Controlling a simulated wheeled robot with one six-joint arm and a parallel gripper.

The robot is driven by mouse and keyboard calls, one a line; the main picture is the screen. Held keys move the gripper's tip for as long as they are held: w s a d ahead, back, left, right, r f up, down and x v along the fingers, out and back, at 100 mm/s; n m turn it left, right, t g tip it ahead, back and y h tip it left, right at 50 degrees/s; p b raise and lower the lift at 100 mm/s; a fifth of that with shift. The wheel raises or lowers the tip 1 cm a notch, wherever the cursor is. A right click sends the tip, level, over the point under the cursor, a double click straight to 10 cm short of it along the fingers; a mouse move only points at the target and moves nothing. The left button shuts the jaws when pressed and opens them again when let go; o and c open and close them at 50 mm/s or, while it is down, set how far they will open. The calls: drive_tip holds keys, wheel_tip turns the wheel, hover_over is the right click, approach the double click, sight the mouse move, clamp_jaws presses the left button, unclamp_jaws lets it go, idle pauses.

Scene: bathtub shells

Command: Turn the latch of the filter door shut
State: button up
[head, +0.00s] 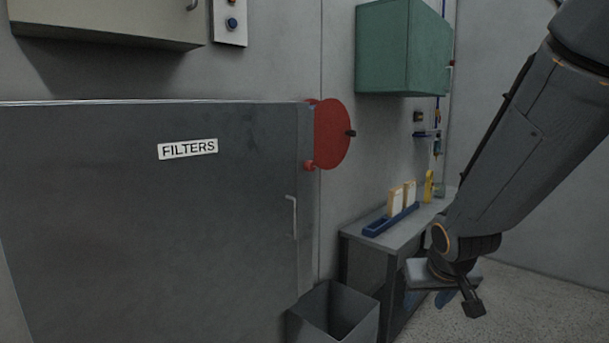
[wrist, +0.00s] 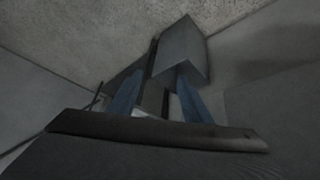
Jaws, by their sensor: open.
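The grey filter door (head: 110,215) fills the left of the head view, with a white FILTERS label (head: 188,149) on it. A pale upright handle (head: 293,216) sits near its right edge. A small red knob (head: 309,166) shows at that edge, higher up. I cannot tell which of these is the latch, or whether the door is fully closed. My gripper (head: 459,298) hangs low at the right, well apart from the door, pointing down. In the wrist view its blue fingers (wrist: 158,98) are apart with nothing held between them.
A red disc (head: 331,134) with a dark knob stands right of the door edge. A grey open bin (head: 332,312) stands on the floor below. A bench (head: 388,234) holds a blue tray (head: 390,220) with cards. A green cabinet (head: 402,47) hangs above.

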drive_tip(key=w+a+r+n+t+y+b, duration=0.1)
drive_tip(key=w+a+r+t+b, duration=0.2)
drive_tip(key=w, duration=0.6)
drive_tip(key=w+r+n+t+y, duration=0.1)
drive_tip(key=w+r+t, duration=0.1)
drive_tip(key=w+r, duration=0.45)
drive_tip(key=n+y+b, duration=0.6)
drive_tip(key=n+y, duration=0.2)
drive_tip(key=y, duration=0.5)
approach(313, 166)
drive_tip(key=a, duration=0.2)
drive_tip(key=x, duration=0.4)
drive_tip(key=w+p+x, duration=0.1)
drive_tip(key=x, duration=0.2)
drive_tip(key=shift+d, duration=0.4)
drive_tip(key=shift+s, duration=0.1)
drive_tip(key=shift+c, duration=0.3)
drive_tip(key=c, duration=1)
